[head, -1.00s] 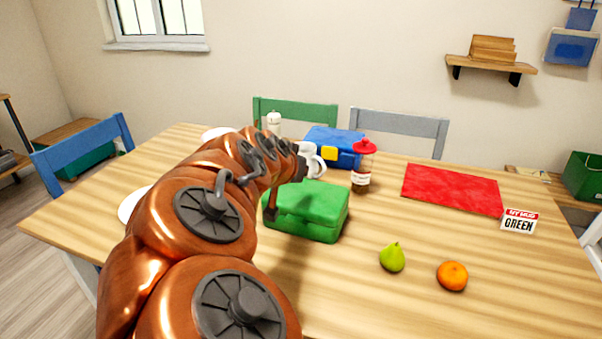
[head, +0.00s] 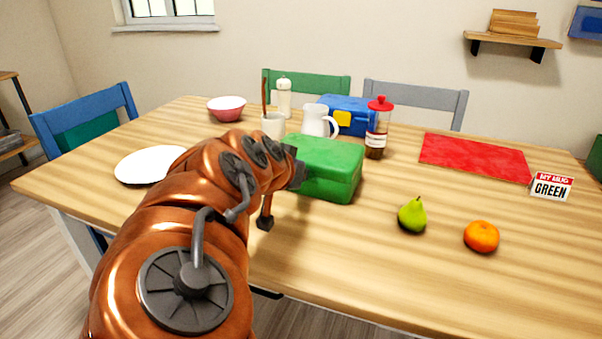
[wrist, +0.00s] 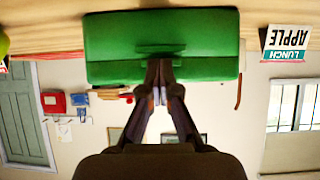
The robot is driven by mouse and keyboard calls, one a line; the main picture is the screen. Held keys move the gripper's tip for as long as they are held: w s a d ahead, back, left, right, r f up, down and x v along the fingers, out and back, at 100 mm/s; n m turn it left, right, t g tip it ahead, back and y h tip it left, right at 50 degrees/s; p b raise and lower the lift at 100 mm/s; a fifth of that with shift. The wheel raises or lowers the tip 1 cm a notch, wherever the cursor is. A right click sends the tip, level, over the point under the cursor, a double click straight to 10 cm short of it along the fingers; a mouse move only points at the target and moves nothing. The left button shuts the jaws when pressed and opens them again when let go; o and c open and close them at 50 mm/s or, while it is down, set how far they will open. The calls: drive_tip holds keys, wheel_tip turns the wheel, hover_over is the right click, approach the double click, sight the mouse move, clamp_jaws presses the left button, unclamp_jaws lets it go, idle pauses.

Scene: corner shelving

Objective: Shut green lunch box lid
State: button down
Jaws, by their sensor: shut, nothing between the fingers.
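The green lunch box (head: 330,168) stands on the table just right of my arm in the head view. Its lid lies flat on the base with no open gap visible there. In the wrist view, which is upside down, the green lunch box (wrist: 205,35) fills the top middle. My gripper (wrist: 160,66) is shut and empty, its fingertips at the box's face just by the handle or latch. Whether they touch it I cannot tell.
A blue lunch box (head: 362,112), a white pitcher (head: 316,121) and a red-capped bottle (head: 377,130) stand behind. A pear (head: 412,216) and an orange (head: 481,236) lie at right. A plate (head: 148,165) is at left. A red mat (head: 470,156) lies back right.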

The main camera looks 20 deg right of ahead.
drive_tip(key=shift+f, duration=0.55)
